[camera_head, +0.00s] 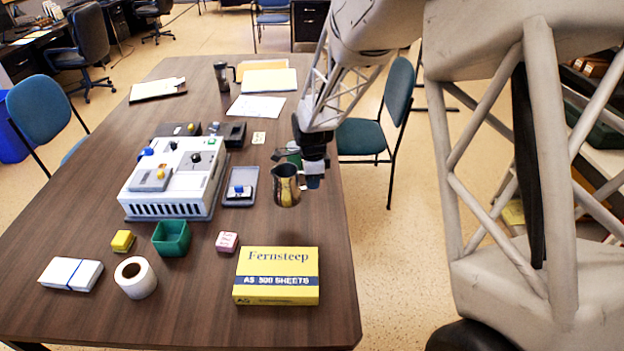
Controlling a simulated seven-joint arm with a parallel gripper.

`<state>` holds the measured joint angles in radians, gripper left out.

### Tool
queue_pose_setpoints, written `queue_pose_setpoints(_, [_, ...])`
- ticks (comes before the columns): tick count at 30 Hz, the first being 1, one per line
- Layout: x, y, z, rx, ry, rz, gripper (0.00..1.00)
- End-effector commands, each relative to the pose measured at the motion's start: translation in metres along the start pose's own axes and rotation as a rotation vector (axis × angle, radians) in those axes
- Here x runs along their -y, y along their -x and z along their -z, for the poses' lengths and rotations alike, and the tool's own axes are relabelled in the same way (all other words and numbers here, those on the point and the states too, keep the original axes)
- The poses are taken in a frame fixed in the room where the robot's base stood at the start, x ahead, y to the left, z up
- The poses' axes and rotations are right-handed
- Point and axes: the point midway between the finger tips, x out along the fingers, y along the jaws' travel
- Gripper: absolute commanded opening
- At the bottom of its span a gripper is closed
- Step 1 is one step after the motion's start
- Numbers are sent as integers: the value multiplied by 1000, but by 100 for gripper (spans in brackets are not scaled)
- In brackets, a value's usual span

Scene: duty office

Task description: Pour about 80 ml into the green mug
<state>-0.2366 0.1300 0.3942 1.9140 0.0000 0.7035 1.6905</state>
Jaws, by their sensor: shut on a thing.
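A shiny metal pitcher (286,188) is near the right edge of the table, upright or nearly so. My gripper (303,174) is at the pitcher's right side, shut on it, seemingly at the handle; the fingers are small and dark here. I cannot tell whether the pitcher touches the table. A green thing (293,149), probably the green mug, shows just behind my gripper and is mostly hidden by it. A small blue-grey patch shows right of the pitcher; I cannot tell what it is. The pitcher's contents are not visible.
A white-grey device (176,179) stands left of the pitcher, with a small grey tray (240,188) between. A yellow paper box (277,276), pink block (227,242), green square bin (171,239) and tape roll (136,278) are at the front. A dark press pot (222,77) stands far back.

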Motion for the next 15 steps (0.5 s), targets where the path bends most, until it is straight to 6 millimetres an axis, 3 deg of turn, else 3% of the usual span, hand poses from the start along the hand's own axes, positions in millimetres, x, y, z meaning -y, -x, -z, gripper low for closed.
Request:
queue_pose_setpoints(8, [1, 9, 0, 0, 0, 3, 0])
queue_pose_setpoints(15, [0, 33, 0, 0, 0, 3, 0])
